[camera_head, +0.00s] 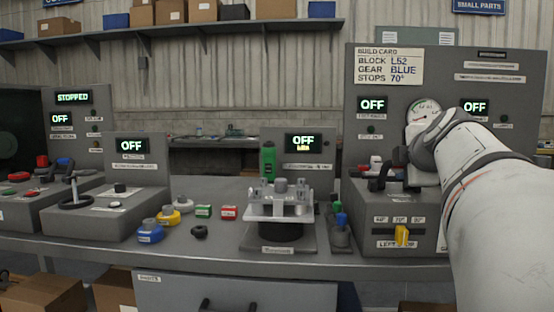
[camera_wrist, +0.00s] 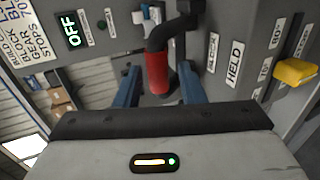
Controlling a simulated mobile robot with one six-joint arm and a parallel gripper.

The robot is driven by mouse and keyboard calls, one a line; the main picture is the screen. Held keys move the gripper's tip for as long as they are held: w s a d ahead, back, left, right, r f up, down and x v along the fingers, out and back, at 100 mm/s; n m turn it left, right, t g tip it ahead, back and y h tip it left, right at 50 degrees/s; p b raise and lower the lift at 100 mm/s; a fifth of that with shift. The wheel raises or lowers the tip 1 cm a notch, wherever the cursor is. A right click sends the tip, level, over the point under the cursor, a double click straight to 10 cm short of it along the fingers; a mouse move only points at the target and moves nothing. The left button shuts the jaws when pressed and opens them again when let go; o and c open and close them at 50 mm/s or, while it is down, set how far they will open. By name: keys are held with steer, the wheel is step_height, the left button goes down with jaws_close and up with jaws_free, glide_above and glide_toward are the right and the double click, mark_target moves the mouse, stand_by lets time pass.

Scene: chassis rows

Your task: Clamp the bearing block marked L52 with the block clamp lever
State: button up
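My gripper (camera_wrist: 158,92) is open. Its two blue fingers stand on either side of the red sleeve (camera_wrist: 157,72) of a black bent lever, with small gaps showing on both sides. A plate beside this lever reads HELD. In the head view my white arm reaches in from the right to the right-hand machine, where a dark lever (camera_head: 377,183) shows beside the gripper. I cannot tell whether it is the block clamp lever. The build card (camera_head: 389,67) reads block L52, gear blue, stops 70°. I cannot make out any block marked L52; my arm hides part of the machine.
A yellow stop lever (camera_head: 401,236) sits on the machine's front, near the 70° plate; it also shows in the wrist view (camera_wrist: 295,72). A fixture (camera_head: 280,205) stands mid-bench. Green (camera_head: 203,211) and red (camera_head: 229,212) labelled pieces and coloured round parts lie left of it.

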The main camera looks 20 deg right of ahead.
steer(key=shift+o, duration=0.4)
steer(key=shift+a+r, duration=0.1)
steer(key=shift+s, duration=0.1)
steer(key=p+v, duration=0.1)
steer(key=v, duration=0.6)
steer(key=shift+s, duration=0.3)
steer(key=shift+a, duration=0.1)
